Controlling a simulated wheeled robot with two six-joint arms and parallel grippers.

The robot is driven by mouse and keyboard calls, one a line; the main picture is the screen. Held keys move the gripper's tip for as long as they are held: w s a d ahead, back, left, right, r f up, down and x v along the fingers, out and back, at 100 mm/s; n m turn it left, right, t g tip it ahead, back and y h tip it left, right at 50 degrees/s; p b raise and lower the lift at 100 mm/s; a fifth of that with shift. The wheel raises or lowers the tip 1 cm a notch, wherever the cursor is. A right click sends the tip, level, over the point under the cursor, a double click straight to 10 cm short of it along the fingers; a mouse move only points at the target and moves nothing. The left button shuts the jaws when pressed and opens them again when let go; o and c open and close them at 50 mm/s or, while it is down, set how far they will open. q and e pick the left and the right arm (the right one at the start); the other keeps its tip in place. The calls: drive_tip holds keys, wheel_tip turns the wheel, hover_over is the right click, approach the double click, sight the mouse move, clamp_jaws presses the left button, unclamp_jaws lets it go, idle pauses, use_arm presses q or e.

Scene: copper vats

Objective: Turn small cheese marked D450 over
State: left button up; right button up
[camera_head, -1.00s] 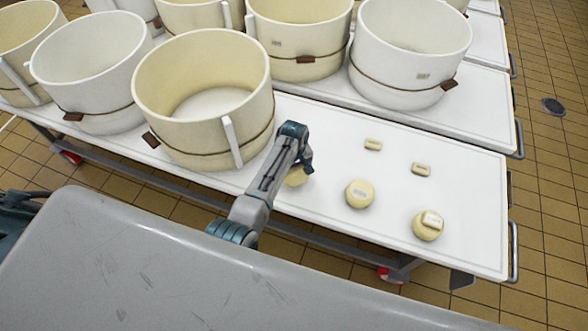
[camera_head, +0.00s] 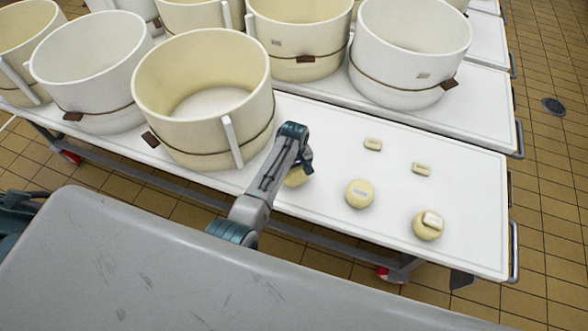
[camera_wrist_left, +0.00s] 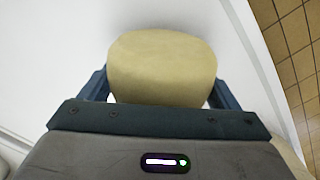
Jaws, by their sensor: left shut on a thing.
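A small pale yellow cheese (camera_head: 297,177) sits at the left of the free part of the white table, partly hidden by my left arm. My left gripper (camera_head: 306,163) is at this cheese. In the left wrist view the cheese (camera_wrist_left: 162,68) is between the two fingers of my left gripper (camera_wrist_left: 162,90), which is shut on it. No marking shows on its visible side. A second small cheese (camera_head: 360,194) has a pale label on top, too small to read. A third cheese (camera_head: 427,226) has a small block (camera_head: 433,219) on it. My right gripper is not in view.
Two small blocks lie on the table (camera_head: 460,185), one left (camera_head: 373,144) and one right (camera_head: 421,169). A large cream vat (camera_head: 205,100) stands close left of my left arm. More vats stand behind. The table's right part is mostly clear.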

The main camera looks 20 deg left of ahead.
use_arm(q)
drive_tip(key=shift+f, duration=0.4)
idle(0.4)
drive_tip(key=o, duration=1.1)
drive_tip(key=shift+o, duration=0.2)
